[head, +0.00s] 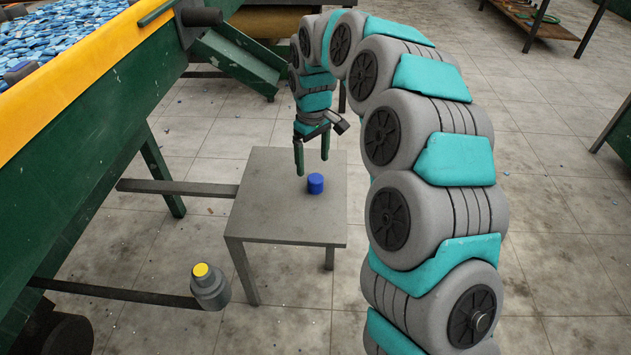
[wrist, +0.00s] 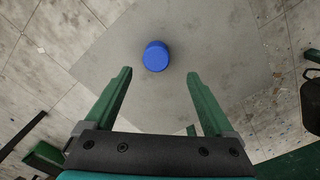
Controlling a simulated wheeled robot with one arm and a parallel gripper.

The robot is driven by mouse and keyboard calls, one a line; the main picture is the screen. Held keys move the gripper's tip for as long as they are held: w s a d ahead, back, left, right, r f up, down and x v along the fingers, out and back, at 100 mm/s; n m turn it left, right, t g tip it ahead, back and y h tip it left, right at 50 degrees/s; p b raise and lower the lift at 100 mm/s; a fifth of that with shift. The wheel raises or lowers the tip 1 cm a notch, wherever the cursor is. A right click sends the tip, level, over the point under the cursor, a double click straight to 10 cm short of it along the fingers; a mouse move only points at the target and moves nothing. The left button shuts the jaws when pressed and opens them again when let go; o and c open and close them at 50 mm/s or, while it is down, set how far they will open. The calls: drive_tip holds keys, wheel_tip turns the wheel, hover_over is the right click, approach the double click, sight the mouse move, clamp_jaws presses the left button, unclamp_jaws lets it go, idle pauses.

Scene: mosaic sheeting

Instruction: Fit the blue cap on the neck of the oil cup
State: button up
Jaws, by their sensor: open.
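The blue cap (head: 315,183) is a short cylinder standing on the small grey table. In the wrist view the blue cap (wrist: 156,56) shows just past the fingertips, roughly centred between them. My gripper (head: 312,165) points down above the table with its two green fingers spread and nothing between them. It appears to be above the cap, apart from it; the wrist view shows both fingers of my gripper (wrist: 159,74). The grey oil cup (head: 210,290), with a yellow round top, is at the lower left by a dark horizontal bar. Its top is uncovered by the cap.
The grey table (head: 270,222) is otherwise bare. A green machine with a yellow rail (head: 75,55) and blue tiles (head: 55,30) fills the left side. A dark bar (head: 175,188) runs up to the table's left edge. Open tiled floor lies behind the table.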

sight(316, 178)
drive_tip(key=f, duration=0.7)
drive_tip(key=shift+w+d+f, duration=0.1)
drive_tip(key=shift+d+f, duration=0.2)
drive_tip(key=shift+d, duration=0.05)
clamp_jaws()
idle(0.4)
drive_tip(key=shift+r, duration=0.15)
